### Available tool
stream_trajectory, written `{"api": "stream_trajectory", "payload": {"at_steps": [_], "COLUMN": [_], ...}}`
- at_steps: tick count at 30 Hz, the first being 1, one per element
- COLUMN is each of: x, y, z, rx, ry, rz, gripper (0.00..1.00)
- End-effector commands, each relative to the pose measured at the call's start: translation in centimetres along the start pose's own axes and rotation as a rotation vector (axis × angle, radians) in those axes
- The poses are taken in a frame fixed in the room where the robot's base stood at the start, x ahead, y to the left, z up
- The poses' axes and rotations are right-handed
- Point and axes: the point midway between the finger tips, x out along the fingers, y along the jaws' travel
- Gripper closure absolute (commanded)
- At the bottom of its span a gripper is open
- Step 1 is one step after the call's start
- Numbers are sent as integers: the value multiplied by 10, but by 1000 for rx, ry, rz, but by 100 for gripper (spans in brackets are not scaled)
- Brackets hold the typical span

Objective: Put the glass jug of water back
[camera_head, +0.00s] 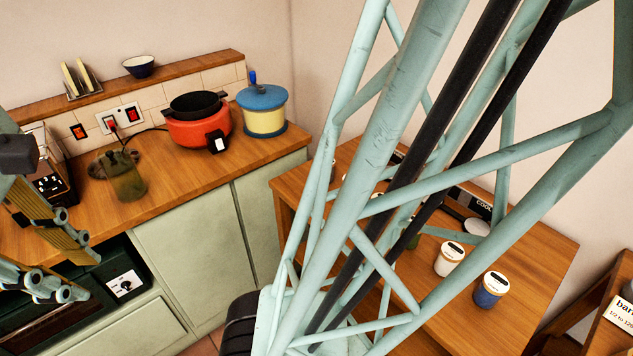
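My gripper (78,268) shows in part at the left edge, in front of the counter and lower left of the jug. It is apart from the jug in the picture.
A red pot (198,128) and a blue-lidded cream canister (263,115) stand behind the jug. A toaster (50,170) is at the left. Jars (489,291) stand on the right table. The counter (190,172) right of the jug is clear.

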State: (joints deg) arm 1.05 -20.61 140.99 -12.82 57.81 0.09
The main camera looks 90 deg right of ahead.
Motion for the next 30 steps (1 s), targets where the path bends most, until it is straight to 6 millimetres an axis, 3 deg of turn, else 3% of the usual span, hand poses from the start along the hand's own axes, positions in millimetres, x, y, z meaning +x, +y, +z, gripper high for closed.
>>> {"api": "stream_trajectory", "payload": {"at_steps": [16,30], "x": [-40,-52], "y": [-49,-59], "z": [7,8], "rx": [106,128], "ry": [249,311], "rz": [-138,-172], "gripper": [79,79]}}
